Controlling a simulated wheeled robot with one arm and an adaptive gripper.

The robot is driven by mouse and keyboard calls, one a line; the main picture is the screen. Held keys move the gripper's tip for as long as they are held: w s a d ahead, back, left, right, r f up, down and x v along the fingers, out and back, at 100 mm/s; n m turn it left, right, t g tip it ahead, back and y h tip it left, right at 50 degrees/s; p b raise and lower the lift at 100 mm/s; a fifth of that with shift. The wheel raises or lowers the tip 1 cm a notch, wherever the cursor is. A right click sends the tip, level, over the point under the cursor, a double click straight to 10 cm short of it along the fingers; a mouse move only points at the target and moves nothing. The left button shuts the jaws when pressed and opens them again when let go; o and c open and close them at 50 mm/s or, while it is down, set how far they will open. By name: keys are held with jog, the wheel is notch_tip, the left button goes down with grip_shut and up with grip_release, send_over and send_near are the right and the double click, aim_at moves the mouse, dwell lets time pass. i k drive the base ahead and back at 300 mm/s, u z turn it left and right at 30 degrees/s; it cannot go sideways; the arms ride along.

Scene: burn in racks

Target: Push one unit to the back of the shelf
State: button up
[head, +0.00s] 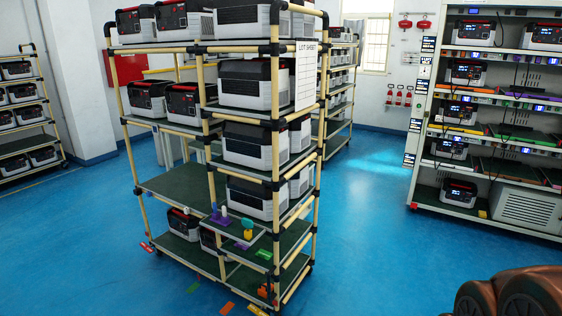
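The units are black, white and grey boxes with handles, some with red trim. A wheeled rack (209,107) of cream poles and black joints stands in the centre. On it, units sit on the top shelf (171,20), on the second shelf (191,101) and stacked along the right column (250,147). The left part of its third shelf (165,187) is bare. More units (183,222) sit on the bottom shelf, partly hidden. Which unit the task means cannot be told. My gripper is not in view; a brown rounded part of my arm shows at the lower right corner.
A white rack (421,120) with lit units (474,31) stands at the right. Another rack (47,130) is at the far left, one more behind the centre rack. Small coloured pieces (227,308) lie on the floor. Blue floor (370,220) between centre and right racks is clear.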

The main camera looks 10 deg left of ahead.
aim_at(189, 230)
jog(key=i, duration=0.85)
jog(key=u, duration=2.4)
jog(key=i, duration=2.3)
jog(key=z, duration=1.2)
jog(key=i, duration=1.45)
jog(key=u, duration=0.7)
